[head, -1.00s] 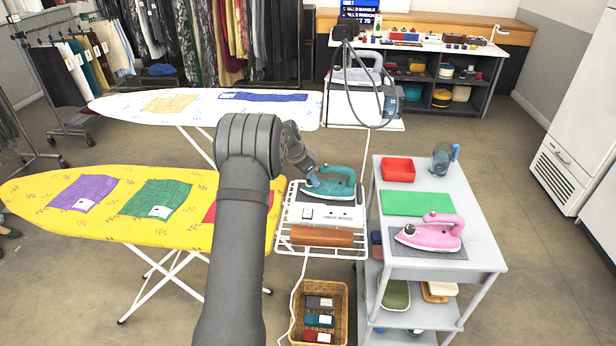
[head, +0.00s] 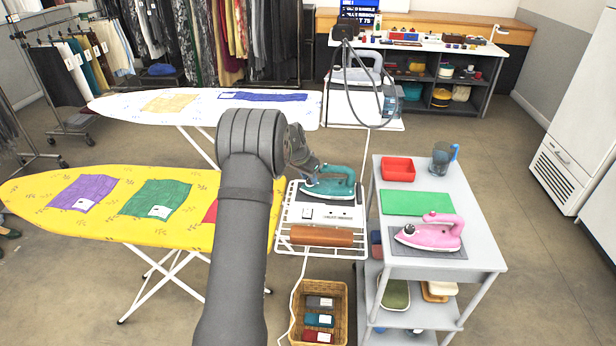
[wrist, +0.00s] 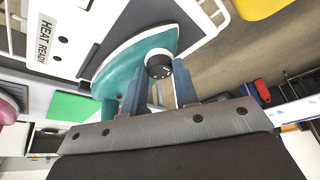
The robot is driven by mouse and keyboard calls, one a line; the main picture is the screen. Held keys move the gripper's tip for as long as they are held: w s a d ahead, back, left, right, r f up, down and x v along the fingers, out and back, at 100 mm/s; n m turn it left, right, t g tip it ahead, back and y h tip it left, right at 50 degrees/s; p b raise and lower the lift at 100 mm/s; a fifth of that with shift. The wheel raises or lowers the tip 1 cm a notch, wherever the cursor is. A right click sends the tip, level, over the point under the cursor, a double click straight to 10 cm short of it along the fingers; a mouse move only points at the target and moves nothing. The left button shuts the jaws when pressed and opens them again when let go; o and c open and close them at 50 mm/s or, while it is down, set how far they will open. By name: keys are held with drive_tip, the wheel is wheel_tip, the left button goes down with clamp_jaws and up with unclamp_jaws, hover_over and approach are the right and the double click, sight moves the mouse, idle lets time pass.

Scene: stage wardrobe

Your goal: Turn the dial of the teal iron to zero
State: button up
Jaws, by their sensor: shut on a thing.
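The teal iron (head: 335,186) lies on the white rack board beside the yellow ironing board. It also shows in the wrist view (wrist: 125,72), from close up. Its black dial (wrist: 158,67), with small white marks, sits between the blue fingers of my gripper (wrist: 159,77). My gripper (head: 310,178) reaches to the left end of the iron in the head view and is shut on the dial. The marks are too small to read, so I cannot tell the dial's setting.
A pink iron (head: 430,235) stands on the grey cart (head: 465,262), right of the rack, with a red tray (head: 398,170) and a blue jug (head: 445,157). The yellow ironing board (head: 110,222) is left. A wicker basket (head: 343,320) is on the floor below.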

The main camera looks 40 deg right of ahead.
drive_tip(key=o, duration=1)
drive_tip(key=v, duration=1.7)
drive_tip(key=shift+r, duration=0.25)
drive_tip(key=x, duration=1.7)
drive_tip(key=shift+f, duration=0.25)
